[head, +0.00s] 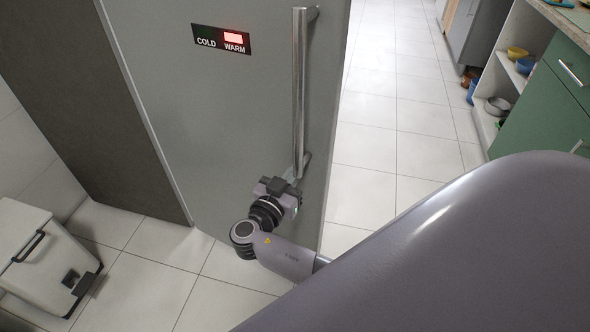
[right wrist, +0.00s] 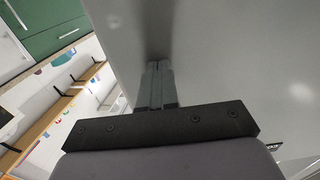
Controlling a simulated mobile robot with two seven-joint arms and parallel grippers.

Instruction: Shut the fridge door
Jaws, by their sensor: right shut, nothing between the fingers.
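The grey fridge door (head: 235,130) fills the middle of the head view, with a long vertical metal handle (head: 299,90) near its right edge. How far the door stands from the fridge body cannot be told. My right gripper (head: 290,182) is at the lower end of the handle, close to the door face. In the right wrist view its fingers (right wrist: 158,84) are shut together and empty, pointing at a plain grey surface (right wrist: 225,50), apparently the door. Whether they touch it cannot be told. My left gripper is not in view.
A COLD/WARM panel (head: 221,39) on the door has WARM lit red. A white bin-like box (head: 30,235) stands at lower left beside a dark panel (head: 90,110). Green cabinets (head: 545,110) and shelves stand at right. Tiled floor (head: 400,110) is clear between.

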